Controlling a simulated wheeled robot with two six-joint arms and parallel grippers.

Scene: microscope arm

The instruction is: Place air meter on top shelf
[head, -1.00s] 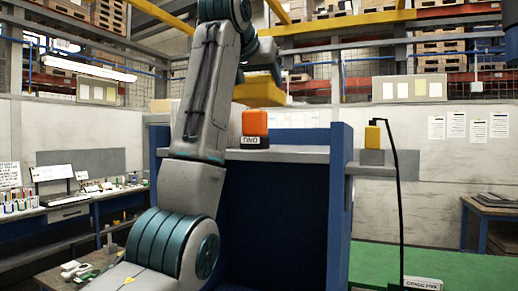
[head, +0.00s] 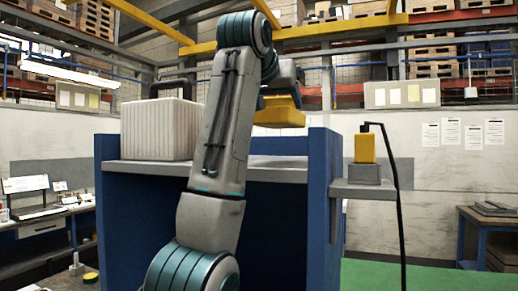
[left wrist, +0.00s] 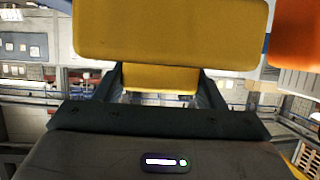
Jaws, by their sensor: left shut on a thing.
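A yellow block-like thing (head: 280,112), which I take to be the air meter, is at the end of my left arm. It hangs above the grey top shelf (head: 275,172) of the blue cabinet. My left gripper (head: 283,92) is shut on it; the fingers are mostly hidden in the head view. In the left wrist view the yellow thing (left wrist: 170,35) fills the top middle. An orange thing (left wrist: 298,40) shows at the upper right there; in the head view it is hidden. My right gripper is not in view.
A white ribbed case (head: 155,130) with a dark handle stands on the shelf's left part. The blue right side panel (head: 319,190) rises above the shelf. Right of it, a yellow device (head: 365,148) with a black cable sits on a grey side ledge (head: 364,190).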

